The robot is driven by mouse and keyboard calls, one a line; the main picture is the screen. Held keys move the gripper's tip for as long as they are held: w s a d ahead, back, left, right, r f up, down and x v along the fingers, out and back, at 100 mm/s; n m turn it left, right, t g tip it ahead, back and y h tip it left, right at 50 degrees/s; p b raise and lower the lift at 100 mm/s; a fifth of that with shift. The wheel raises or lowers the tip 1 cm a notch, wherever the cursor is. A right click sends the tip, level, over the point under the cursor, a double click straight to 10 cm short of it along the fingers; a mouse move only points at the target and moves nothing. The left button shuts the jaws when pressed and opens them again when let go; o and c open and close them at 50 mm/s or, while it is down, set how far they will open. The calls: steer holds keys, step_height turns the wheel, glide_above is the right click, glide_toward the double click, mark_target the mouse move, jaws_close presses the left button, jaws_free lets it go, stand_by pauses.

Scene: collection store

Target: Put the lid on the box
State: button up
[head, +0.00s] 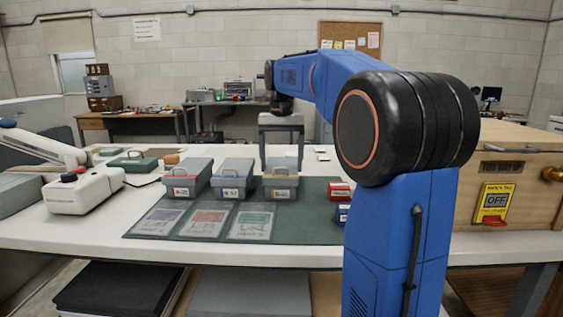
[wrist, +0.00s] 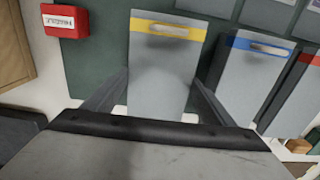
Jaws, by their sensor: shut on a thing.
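A grey box with a yellow band (head: 281,194) stands on the green mat, its white label facing the front. Its grey lid (head: 280,161) appears flat on top; I cannot tell whether it is fully seated. My gripper (head: 281,158) comes down from above, with a finger at each side of this box's top. In the wrist view my gripper (wrist: 162,85) is shut across the grey lid with the yellow band (wrist: 150,65). A blue-banded box (head: 231,194) and a red-banded box (head: 180,192) stand to the left, both covered.
The green mat (head: 310,225) lies on the white table (head: 60,235). Printed cards (head: 203,223) lie in front of the boxes. Small red (head: 339,191) and blue boxes sit right. A wooden cabinet (head: 520,190) stands far right, a white device (head: 85,190) left.

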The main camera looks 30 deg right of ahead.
steer(key=o, duration=1.1)
step_height(320, 180, up, 17)
steer(key=shift+r, duration=0.2)
